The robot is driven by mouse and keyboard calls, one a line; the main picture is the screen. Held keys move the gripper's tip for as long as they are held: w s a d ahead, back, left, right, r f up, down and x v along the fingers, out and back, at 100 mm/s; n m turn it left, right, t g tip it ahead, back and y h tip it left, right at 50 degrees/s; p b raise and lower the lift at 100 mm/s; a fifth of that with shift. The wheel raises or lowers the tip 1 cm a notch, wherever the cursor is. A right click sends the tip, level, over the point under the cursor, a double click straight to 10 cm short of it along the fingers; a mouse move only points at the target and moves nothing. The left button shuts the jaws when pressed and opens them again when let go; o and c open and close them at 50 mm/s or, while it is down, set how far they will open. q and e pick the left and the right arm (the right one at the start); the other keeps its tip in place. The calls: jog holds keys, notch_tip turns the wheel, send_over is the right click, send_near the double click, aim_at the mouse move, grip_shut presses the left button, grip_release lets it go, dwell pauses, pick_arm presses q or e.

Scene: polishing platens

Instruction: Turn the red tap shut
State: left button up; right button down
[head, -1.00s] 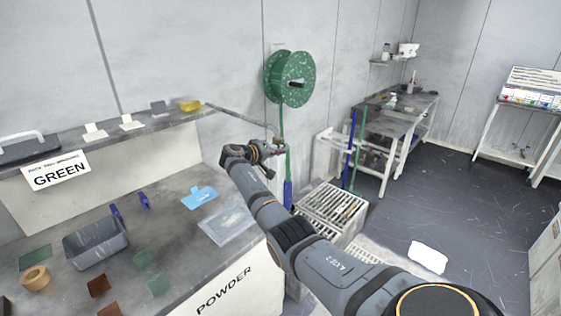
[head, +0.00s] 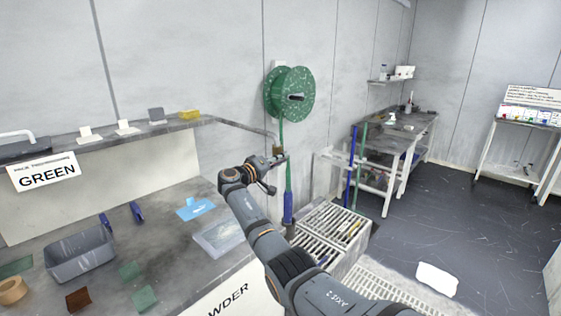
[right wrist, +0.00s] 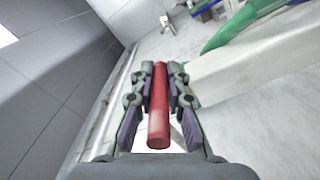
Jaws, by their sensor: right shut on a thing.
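The red tap's handle (right wrist: 158,115) shows in the right wrist view as a red bar running lengthwise between the two fingers. My right gripper (right wrist: 160,80) is shut on it, with one finger along each side. In the head view my right gripper (head: 275,160) is at the end of the arm reaching up the middle, just below the green hose reel. The red tap cannot be made out there, and the gripper hides that spot. My left gripper is not in view.
The green hose reel (head: 289,94) hangs on the wall above the gripper. A bench (head: 165,239) with a grey tub (head: 80,256) and blue cards stands left. A slatted crate (head: 325,222) stands on the floor right of the arm. Open floor lies further right.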

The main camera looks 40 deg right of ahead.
jog(key=c, duration=1.3)
grip_release()
jog(key=shift+f, duration=0.1)
jog(key=shift+c, duration=0.2)
jog(key=s+a, duration=0.1)
jog(key=a, duration=1.1)
jog(key=shift+f, duration=0.1)
